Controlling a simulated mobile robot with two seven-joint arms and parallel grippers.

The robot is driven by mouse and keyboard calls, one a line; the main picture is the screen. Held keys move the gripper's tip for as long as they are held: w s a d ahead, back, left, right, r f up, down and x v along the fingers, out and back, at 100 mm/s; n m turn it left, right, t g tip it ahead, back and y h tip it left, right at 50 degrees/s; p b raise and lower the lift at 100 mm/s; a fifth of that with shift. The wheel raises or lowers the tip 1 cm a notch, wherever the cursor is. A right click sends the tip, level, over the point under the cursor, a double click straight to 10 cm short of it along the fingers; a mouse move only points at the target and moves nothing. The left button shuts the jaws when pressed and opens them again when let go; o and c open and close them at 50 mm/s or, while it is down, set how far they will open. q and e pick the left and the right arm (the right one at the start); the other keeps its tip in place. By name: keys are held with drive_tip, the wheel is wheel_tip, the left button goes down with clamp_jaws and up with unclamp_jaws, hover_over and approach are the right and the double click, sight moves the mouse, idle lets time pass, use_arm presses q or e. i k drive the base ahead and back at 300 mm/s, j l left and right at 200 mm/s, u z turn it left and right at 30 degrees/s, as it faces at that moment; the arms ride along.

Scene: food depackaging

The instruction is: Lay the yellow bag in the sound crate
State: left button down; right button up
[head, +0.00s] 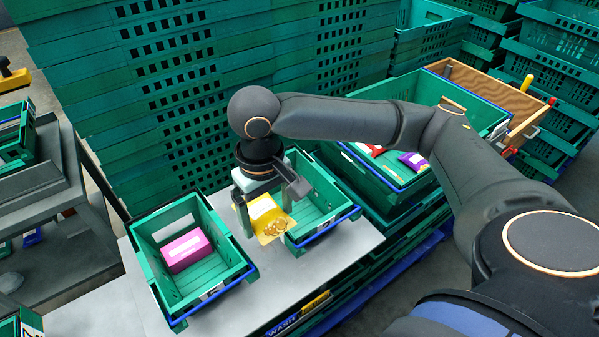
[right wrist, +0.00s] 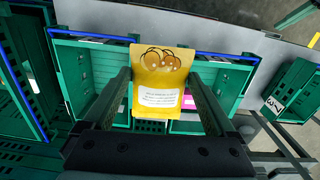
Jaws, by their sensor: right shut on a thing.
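The yellow bag (head: 268,217) is held upright between the fingers of my right gripper (head: 264,204), above the gap between two green crates. In the right wrist view the bag (right wrist: 158,75) shows its printed front and white label, with a finger of the gripper (right wrist: 160,92) on each side. The right-hand crate (head: 318,229) has a blue front rim and looks empty where visible; my gripper hides part of it. The left-hand crate (head: 172,322) holds a pink box (head: 186,250). I cannot tell which crate is the sound one. My left gripper is not in view.
Both crates stand on a grey table (head: 355,240). Tall stacks of green crates (head: 110,130) rise close behind. Another crate (head: 400,205) to the right holds red and purple packs (head: 412,160). A grey cart (head: 45,170) stands at the left.

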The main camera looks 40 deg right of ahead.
sight(298, 216)
drive_tip(key=k+l+u, duration=0.15)
drive_tip(key=l, duration=0.2)
drive_tip(key=k+l+u, duration=0.15)
drive_tip(key=l, duration=0.2)
drive_tip(key=l+u, duration=0.45)
drive_tip(key=l, duration=0.6)
